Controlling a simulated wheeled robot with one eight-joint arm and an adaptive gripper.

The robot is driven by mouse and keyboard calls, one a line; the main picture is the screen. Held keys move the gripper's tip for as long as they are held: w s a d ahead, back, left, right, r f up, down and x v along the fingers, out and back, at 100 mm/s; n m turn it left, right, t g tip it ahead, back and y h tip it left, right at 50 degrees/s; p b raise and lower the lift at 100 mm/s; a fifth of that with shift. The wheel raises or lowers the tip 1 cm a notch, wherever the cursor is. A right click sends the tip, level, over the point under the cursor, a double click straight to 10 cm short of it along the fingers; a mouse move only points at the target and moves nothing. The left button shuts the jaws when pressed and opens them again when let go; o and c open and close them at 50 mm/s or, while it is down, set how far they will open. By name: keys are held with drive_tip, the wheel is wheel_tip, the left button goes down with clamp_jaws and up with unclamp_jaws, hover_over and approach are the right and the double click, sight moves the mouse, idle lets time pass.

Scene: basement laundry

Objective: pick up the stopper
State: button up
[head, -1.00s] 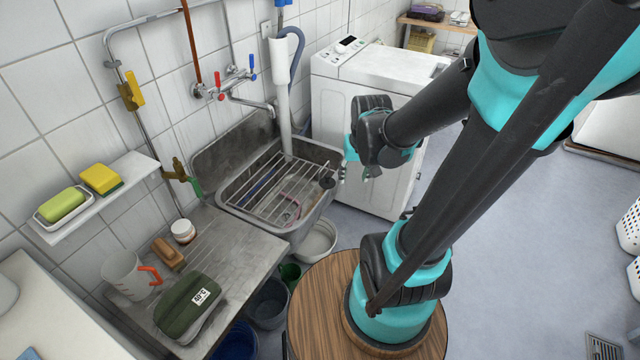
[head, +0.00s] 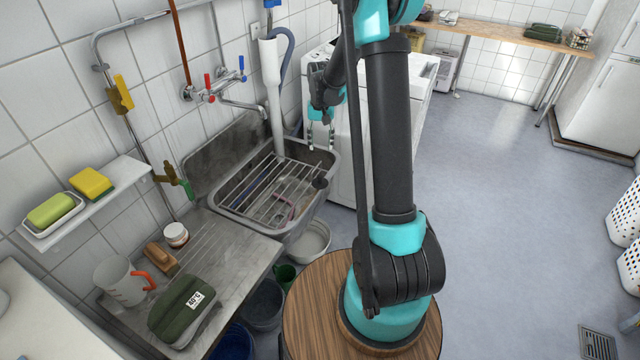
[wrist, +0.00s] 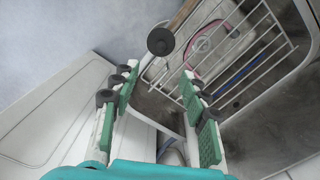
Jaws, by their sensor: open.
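The stopper (head: 321,183) is a small dark round disc at the right end of the wire rack (head: 262,205) on the sink (head: 300,235). In the wrist view the stopper (wrist: 160,41) is near the top centre, at the rack's edge; I cannot tell whether it touches the rack or the rim. My gripper (head: 321,142) points down above the sink's right rear part, higher than the stopper. In the wrist view its green-padded fingers (wrist: 158,80) are apart and empty, with the stopper beyond their tips.
The white washing machine (head: 345,165) stands close behind and right of my gripper. A white standpipe (head: 271,90) and wall tap (head: 240,100) rise behind the sink. A green case (head: 180,308) and a jug (head: 118,285) stand on the drainer.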

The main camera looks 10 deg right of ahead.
approach(320, 175)
wheel_tip(320, 175, down, 5)
drive_tip(key=shift+s+d+f, duration=0.1)
drive_tip(key=shift+s+f, duration=0.05)
drive_tip(key=shift+f, duration=0.05)
drive_tip(key=shift+w+f, duration=0.15)
drive_tip(key=shift+f, duration=1.15)
drive_tip(key=shift+w+f, duration=0.1)
drive_tip(key=shift+f, duration=1.15)
drive_tip(key=shift+c, duration=0.4)
clamp_jaws()
